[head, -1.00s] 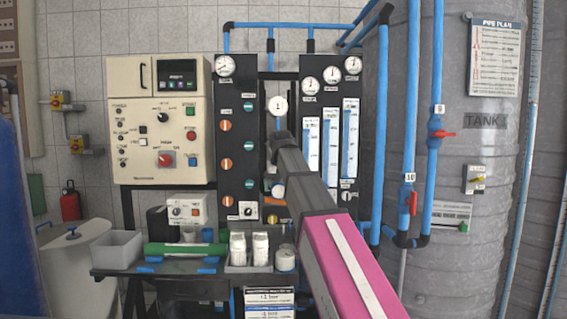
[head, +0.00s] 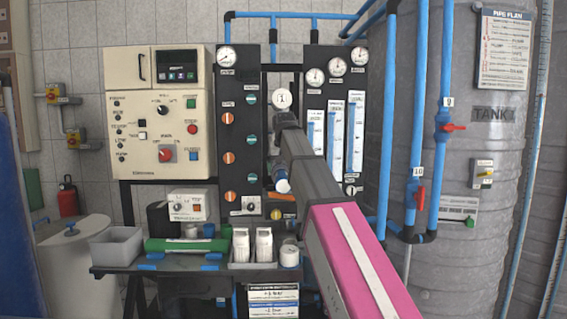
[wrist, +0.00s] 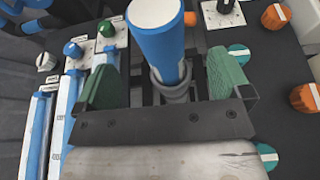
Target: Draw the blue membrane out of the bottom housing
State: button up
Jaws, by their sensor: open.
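The blue membrane (wrist: 160,52) is a blue cylinder with a white end (wrist: 150,12), sticking out from a grey ring (wrist: 175,92) in the wrist view. In the head view its white end (head: 283,187) and a little blue show just left of my arm, low in the rack's middle gap. My gripper (wrist: 163,70) is open, with one green-padded finger on each side of the membrane. Gaps show between both pads and the cylinder. In the head view my arm hides the gripper. The bottom housing is mostly hidden there.
The black panel has orange knobs (head: 227,118) and green knobs (head: 251,139) left of the gap and blue flow tubes (head: 355,135) right of it. Below stands a bench with a grey bin (head: 115,246), a green cylinder (head: 187,245) and white bottles (head: 264,245).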

aim_at(283, 177)
jog(key=shift+x, duration=3.65)
jog(key=shift+c, duration=0.4)
jog(key=c, duration=1.2)
jog(key=shift+s, duration=5.95)
